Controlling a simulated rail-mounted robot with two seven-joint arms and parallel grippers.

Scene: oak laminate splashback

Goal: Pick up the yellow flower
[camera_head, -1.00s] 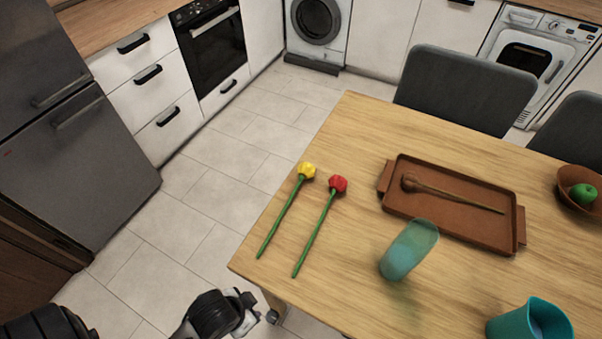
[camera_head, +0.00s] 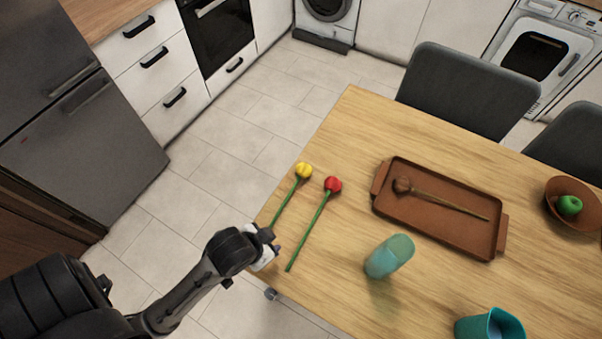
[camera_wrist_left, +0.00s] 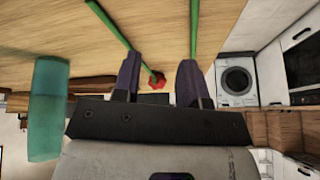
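The yellow flower (camera_head: 303,171) lies on the wooden table, its green stem running toward the table's near left edge. My left gripper (camera_head: 272,249) is at the lower end of this stem and hides it in the head view. In the left wrist view the fingers (camera_wrist_left: 157,82) are apart with no object held between them. A green stem (camera_wrist_left: 194,28) there runs behind the right-hand finger, and the yellow head is not visible. The red flower (camera_head: 333,184) lies just right of the yellow one; its head also shows between the fingers in the wrist view (camera_wrist_left: 157,81).
A brown tray (camera_head: 443,242) holds a brown spoon-like utensil (camera_head: 440,199). A teal glass (camera_head: 389,257) and a teal cup (camera_head: 490,326) stand nearer. A bowl (camera_head: 556,206) with a green apple (camera_head: 570,205) is at right. Grey chairs (camera_head: 468,90) line the far side.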

